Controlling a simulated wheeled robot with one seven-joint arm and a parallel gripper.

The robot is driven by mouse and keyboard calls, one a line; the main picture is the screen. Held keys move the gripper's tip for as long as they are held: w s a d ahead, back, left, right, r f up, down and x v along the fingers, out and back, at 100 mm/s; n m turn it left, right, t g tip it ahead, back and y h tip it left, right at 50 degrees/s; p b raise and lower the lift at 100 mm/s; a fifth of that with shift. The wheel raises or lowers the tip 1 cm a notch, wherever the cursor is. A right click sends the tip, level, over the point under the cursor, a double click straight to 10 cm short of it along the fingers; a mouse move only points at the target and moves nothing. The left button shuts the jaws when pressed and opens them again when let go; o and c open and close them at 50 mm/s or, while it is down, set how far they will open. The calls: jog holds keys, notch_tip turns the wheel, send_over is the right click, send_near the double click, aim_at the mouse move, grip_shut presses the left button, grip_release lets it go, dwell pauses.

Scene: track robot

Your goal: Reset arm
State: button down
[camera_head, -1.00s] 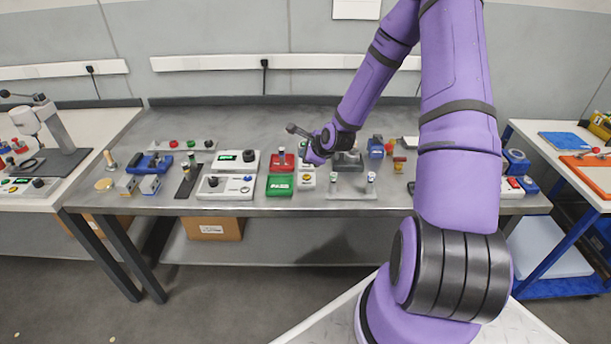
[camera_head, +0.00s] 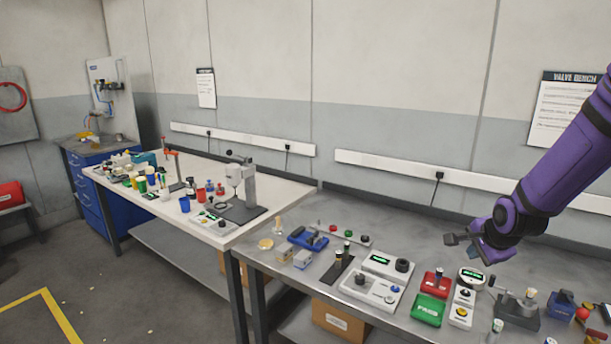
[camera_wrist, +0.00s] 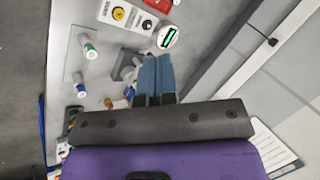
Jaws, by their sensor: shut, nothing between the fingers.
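My gripper (camera_head: 492,256) hangs at the end of my purple arm, above the steel bench (camera_head: 408,233) at the right of the head view. In the wrist view my gripper (camera_wrist: 158,58) shows two blue fingers side by side, shut and empty. Below it in the head view are a round display gauge (camera_head: 472,277), a red box (camera_head: 434,284) and a green PASS box (camera_head: 428,311). The gauge (camera_wrist: 167,38) also shows just past the fingertips in the wrist view, and I cannot tell the height between them.
A white table (camera_head: 285,194) with a press (camera_head: 241,187) adjoins at left. A blue cabinet (camera_head: 90,180) stands far left.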

jog(key=s+a+r+n+h, duration=0.1)
jog(key=s+a+r+n, duration=0.25)
jog(key=s+r, duration=0.4)
jog(key=s+a+r+n, duration=0.3)
jog(key=s+r+n, duration=0.25)
jog(key=r, duration=0.35)
jog(key=s+a+r+n, duration=0.2)
jog(key=s+n, duration=0.1)
jog(key=s, duration=0.5)
jog(key=s+a+r+n+g+y, duration=0.1)
jog(key=s+a+r+n, duration=0.1)
jog(key=s, duration=0.6)
jog(key=shift+s+r+n, duration=0.2)
jog(key=shift+r+n, duration=0.5)
jog(key=shift+n, duration=0.2)
